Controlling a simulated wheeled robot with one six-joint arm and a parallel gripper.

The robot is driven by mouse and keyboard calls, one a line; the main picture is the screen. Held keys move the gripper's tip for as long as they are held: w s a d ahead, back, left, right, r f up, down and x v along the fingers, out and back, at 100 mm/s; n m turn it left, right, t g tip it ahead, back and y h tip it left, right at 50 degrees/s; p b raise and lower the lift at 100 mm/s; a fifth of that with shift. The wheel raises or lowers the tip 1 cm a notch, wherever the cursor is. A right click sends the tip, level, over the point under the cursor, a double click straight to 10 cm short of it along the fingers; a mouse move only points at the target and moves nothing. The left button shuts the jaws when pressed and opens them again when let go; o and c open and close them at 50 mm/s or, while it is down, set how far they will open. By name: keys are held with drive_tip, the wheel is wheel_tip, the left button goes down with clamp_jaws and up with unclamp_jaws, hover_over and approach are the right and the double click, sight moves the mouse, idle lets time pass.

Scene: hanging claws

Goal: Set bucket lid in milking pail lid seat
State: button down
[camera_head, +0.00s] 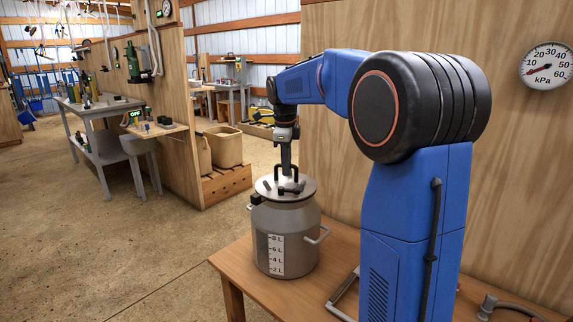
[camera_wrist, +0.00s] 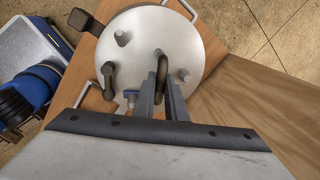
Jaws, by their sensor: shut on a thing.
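The milking pail (camera_head: 302,243) is a grey metal can with a litre scale and side handles, standing upright on the wooden table. The bucket lid (camera_head: 266,194), a round metal disc with a black handle and several fittings, is at the pail's mouth. It looks roughly level; whether it rests fully in the lid seat cannot be told. My gripper (camera_head: 287,164) points down from above and is shut on the lid's handle. In the wrist view, the fingers (camera_wrist: 165,98) pinch the dark handle, and the lid (camera_wrist: 205,45) covers the pail's opening, so the seat is hidden.
The wooden table (camera_head: 243,258) has its edge close left of the pail. A plywood wall (camera_head: 400,30) with a kPa gauge (camera_head: 546,65) stands behind. Metal and hose parts (camera_head: 500,308) lie at the table's front right. Open floor (camera_head: 130,250) lies left; bins (camera_head: 222,146) stand beyond.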

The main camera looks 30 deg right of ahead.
drive_tip(key=c, duration=1.7)
unclamp_jaws()
drive_tip(key=r, duration=0.5)
drive_tip(key=s+a+r, duration=0.1)
drive_tip(key=r, duration=0.5)
drive_tip(key=s+r, duration=0.1)
drive_tip(key=r, duration=0.5)
drive_tip(key=shift+s+a+r, duration=0.1)
drive_tip(key=shift+a+r, duration=0.05)
drive_tip(key=shift+a, duration=0.2)
drive_tip(key=s+a+f+n+t, duration=0.1)
drive_tip(key=s+a+f+n, duration=0.2)
drive_tip(key=s+f+n, duration=0.5)
drive_tip(key=s+a+f+n+t, duration=0.1)
drive_tip(key=s+a+f+n, duration=0.2)
drive_tip(key=s+f+n, duration=0.6)
drive_tip(key=s+a+f+n+t+y, duration=0.1)
drive_tip(key=s+a+f+n, duration=0.2)
drive_tip(key=s+f+n, duration=0.5)
drive_tip(key=shift+s+a+f+n, duration=0.1)
drive_tip(key=shift+s+f, duration=0.65)
drive_tip(key=shift+s, duration=1.1)
drive_tip(key=shift+s+f+n, duration=0.1)
drive_tip(key=shift+s+f, duration=0.65)
drive_tip(key=shift+s, duration=1.15)
drive_tip(key=shift+s+a+f+n, duration=0.1)
drive_tip(key=shift+s+f, duration=0.65)
drive_tip(key=shift+s, duration=1.1)
